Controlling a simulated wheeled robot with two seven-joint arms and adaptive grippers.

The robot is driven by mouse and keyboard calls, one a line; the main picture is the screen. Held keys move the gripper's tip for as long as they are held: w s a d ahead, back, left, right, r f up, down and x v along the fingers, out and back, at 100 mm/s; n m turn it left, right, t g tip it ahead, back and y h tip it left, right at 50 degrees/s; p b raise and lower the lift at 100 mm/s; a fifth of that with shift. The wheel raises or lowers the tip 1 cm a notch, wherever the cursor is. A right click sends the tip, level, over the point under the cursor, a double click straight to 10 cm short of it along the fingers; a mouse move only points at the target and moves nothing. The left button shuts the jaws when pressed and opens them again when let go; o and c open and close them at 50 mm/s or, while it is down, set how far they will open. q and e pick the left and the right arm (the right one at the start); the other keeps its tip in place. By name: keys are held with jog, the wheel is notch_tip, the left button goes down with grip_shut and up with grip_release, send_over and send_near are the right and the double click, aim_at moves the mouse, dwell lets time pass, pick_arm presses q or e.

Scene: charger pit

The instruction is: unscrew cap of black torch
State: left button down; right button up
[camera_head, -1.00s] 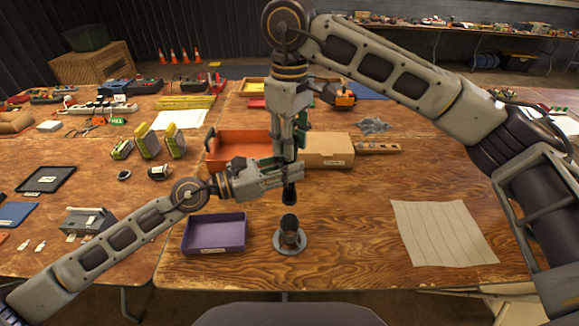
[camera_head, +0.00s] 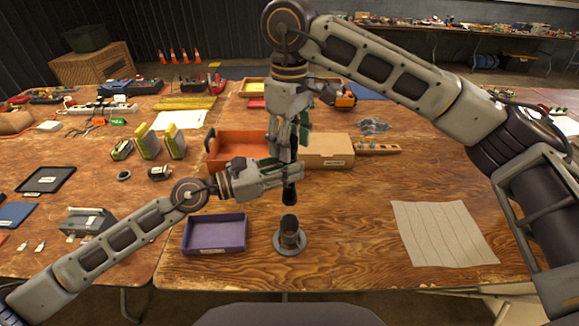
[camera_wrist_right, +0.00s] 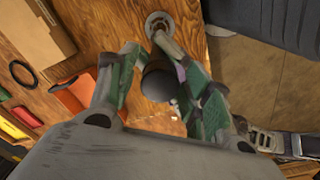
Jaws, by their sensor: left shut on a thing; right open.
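The black torch (camera_head: 290,193) is upright above the table, its dark lower end showing below my left gripper (camera_head: 290,173). My left gripper is shut on it from the left. My right gripper (camera_head: 288,148) points down from above at the torch's upper end and is open. In the right wrist view, the dark round end of the torch (camera_wrist_right: 158,82) sits between the spread green-padded fingers of my right gripper (camera_wrist_right: 158,66). The cap's edge and any gap at it cannot be made out.
A dark cup-like holder (camera_head: 289,232) on a round metal base stands below the torch. A purple tray (camera_head: 215,246) lies to its left, an orange bin (camera_head: 217,163) and a cardboard box (camera_head: 330,160) behind. Right of the holder, the table is bare up to a paper sheet (camera_head: 441,233).

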jog(key=shift+m, duration=2.7)
jog(key=shift+m, duration=0.3)
jog(key=shift+m, duration=2.6)
jog(key=shift+m, duration=2.8)
jog(key=shift+m, duration=0.3)
jog(key=shift+m, duration=2.6)
